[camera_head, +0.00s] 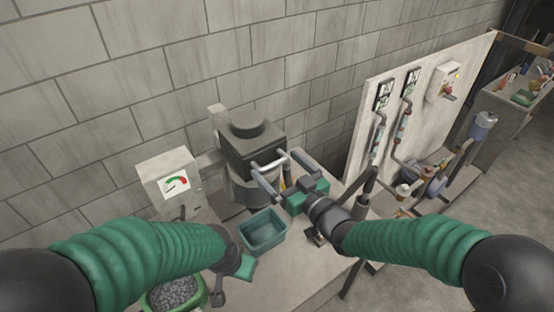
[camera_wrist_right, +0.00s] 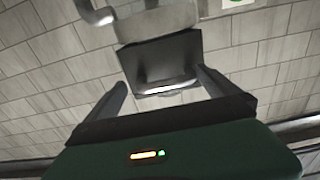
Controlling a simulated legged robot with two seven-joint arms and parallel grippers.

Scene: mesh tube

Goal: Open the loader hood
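The loader hood (camera_head: 251,152) is a dark box with a round cap on top, sitting over a pale cylinder by the wall. A light grey bar handle (camera_head: 268,166) sticks out from its front right. My right gripper (camera_head: 294,170) points at the hood's right side, close to the handle. In the right wrist view, its two fingers (camera_wrist_right: 160,86) are spread wide, with the dark hood face (camera_wrist_right: 168,58) showing beyond and between them; contact cannot be told. My left gripper (camera_head: 240,272) is low over the table, left of centre; its fingers are not clear.
A teal bin (camera_head: 263,230) stands on the table below the hood. A green tub of grey pellets (camera_head: 175,292) is at the front left. A gauge box (camera_head: 172,184) stands at the left. A panel with pipes (camera_head: 425,105) rises at the right.

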